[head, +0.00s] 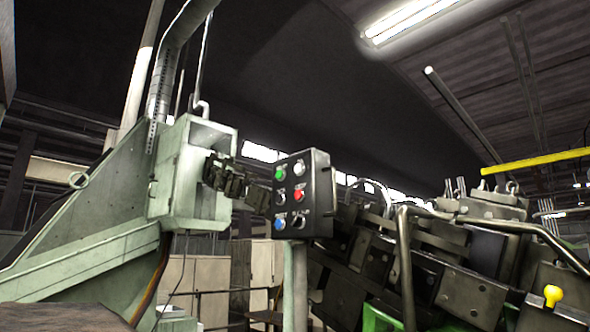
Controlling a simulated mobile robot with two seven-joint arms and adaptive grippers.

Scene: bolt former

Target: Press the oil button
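A dark control box (322,195) stands on a grey post (295,290) near the middle of the head view. Its face is turned to the left and carries two columns of controls. The left column has a green button (279,173) at the top, a pale or metallic control (280,197) in the middle and a blue button (279,223) at the bottom. The right column has a white button (299,168), a red button (299,195) and a dark control (299,221). The labels are too small to read, so I cannot tell which is oil. Neither gripper is visible.
A pale green machine housing (185,170) with dark blocky fittings (225,178) stands left of the box. Dark machinery (460,270) with a bent metal rail (403,255) fills the right. A yellow knob (553,294) shows at lower right.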

